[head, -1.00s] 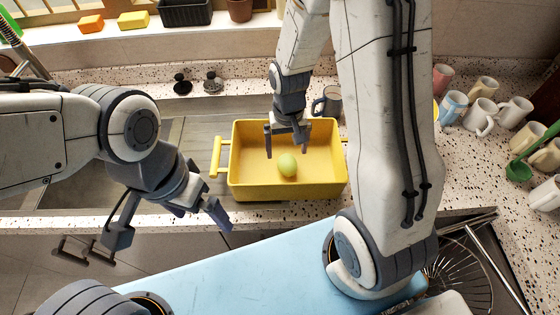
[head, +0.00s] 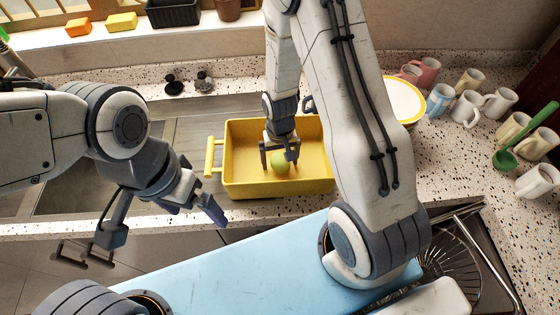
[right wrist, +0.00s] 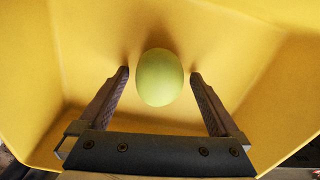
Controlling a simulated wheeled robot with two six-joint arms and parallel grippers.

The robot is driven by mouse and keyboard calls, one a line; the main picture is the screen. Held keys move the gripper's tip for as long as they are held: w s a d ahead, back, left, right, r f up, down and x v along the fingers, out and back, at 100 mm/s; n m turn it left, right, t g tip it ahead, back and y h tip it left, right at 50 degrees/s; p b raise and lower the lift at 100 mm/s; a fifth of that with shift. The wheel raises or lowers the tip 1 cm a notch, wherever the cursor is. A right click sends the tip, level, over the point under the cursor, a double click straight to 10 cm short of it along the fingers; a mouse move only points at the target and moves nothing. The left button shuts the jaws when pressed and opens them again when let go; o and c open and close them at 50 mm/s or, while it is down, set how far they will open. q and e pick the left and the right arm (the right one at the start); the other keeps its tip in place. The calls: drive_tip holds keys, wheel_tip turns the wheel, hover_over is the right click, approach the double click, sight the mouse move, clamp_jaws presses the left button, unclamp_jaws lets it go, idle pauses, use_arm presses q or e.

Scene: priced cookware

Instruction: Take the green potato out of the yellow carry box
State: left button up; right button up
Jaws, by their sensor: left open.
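The yellow carry box (head: 238,188) stands on the counter by the sink, with a handle at its left end. The green potato (head: 281,162) lies on the box floor. My right gripper (head: 280,165) is down inside the box, its fingers open around the potato's near side. In the right wrist view the potato (right wrist: 160,77) sits centred just beyond and between the tips of my right gripper (right wrist: 160,75), with a gap on each side. My left gripper (head: 200,212) is open and empty, left of the box, over the counter's front edge.
Several mugs (head: 467,107) and a yellow-rimmed plate (head: 402,100) stand on the counter at the right. A green ladle (head: 505,160) lies among the mugs. The box walls surround my right gripper.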

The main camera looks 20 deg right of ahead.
sight(283, 158)
drive_tip(key=c, duration=1.3)
drive_tip(key=shift+c, duration=0.2)
drive_tip(key=shift+r, duration=0.45)
drive_tip(key=r, duration=0.1)
drive_tip(key=r+b, duration=0.1)
drive_tip(key=r, duration=0.1)
drive_tip(key=shift+s+d+r+b, duration=0.25)
drive_tip(key=shift+d+r+b, duration=0.05)
drive_tip(key=s+d+r+b, duration=0.1)
drive_tip(key=s+d+r, duration=0.5)
drive_tip(key=s+d, duration=0.1)
drive_tip(key=shift+s+d+r+b, duration=0.15)
drive_tip(key=shift+s+r+b, duration=0.15)
drive_tip(key=shift+s, duration=0.25)
